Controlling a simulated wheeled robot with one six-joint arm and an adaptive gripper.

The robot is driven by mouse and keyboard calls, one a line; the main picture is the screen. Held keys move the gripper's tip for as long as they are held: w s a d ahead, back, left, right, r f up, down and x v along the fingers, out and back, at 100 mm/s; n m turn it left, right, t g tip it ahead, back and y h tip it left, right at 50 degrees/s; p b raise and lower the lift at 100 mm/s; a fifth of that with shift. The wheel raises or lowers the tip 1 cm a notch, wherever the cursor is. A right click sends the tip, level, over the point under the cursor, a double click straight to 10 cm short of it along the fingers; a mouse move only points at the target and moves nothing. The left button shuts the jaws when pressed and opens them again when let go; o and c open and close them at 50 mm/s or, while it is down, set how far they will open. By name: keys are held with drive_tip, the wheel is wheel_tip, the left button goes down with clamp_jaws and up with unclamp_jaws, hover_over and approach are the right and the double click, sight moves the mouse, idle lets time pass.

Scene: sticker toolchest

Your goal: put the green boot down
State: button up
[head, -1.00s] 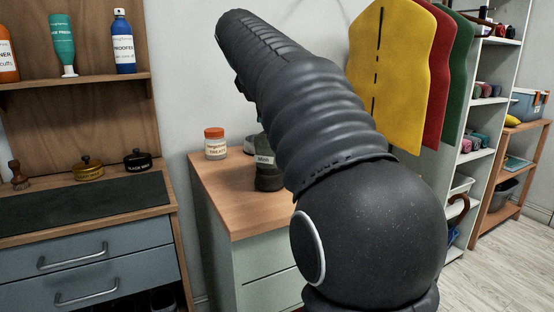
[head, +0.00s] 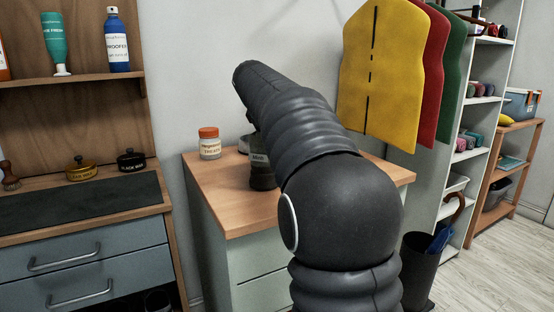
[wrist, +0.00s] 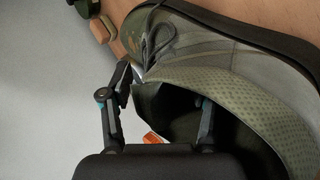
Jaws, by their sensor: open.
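The green boot (head: 262,178) sits on the wooden top of a pale cabinet in the head view, partly hidden behind my arm. In the wrist view the boot (wrist: 235,75) fills the right side, with its patterned collar, dark opening and laces close to me. My gripper (wrist: 164,88) is open at the collar. One finger is outside the boot at the left; the other shows at the dark opening. I cannot tell whether either finger touches it. In the head view my gripper is hidden by my arm.
A jar with an orange lid (head: 209,143) stands behind the boot on the cabinet top (head: 222,205). A workbench with tins (head: 82,169) is at the left. Yellow, red and green hanging pieces (head: 385,75) and shelves are at the right. A dark bin (head: 419,268) stands on the floor.

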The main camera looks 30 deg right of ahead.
drive_tip(key=shift+w+d+f, duration=0.15)
drive_tip(key=shift+w+f, duration=0.05)
drive_tip(key=shift+f, duration=0.05)
clamp_jaws()
idle(0.3)
drive_tip(key=shift+r, duration=0.35)
drive_tip(key=r, duration=0.2)
drive_tip(key=r+p, duration=0.1)
drive_tip(key=r, duration=0.1)
drive_tip(key=shift+s+d+r, duration=0.1)
drive_tip(key=shift+s+d, duration=0.2)
drive_tip(key=shift+d, duration=0.1)
drive_tip(key=s+d+r+p, duration=0.1)
drive_tip(key=s+d+r, duration=0.5)
drive_tip(key=s+d, duration=0.1)
drive_tip(key=shift+s+d+r, duration=0.15)
drive_tip(key=shift+s+d, duration=0.15)
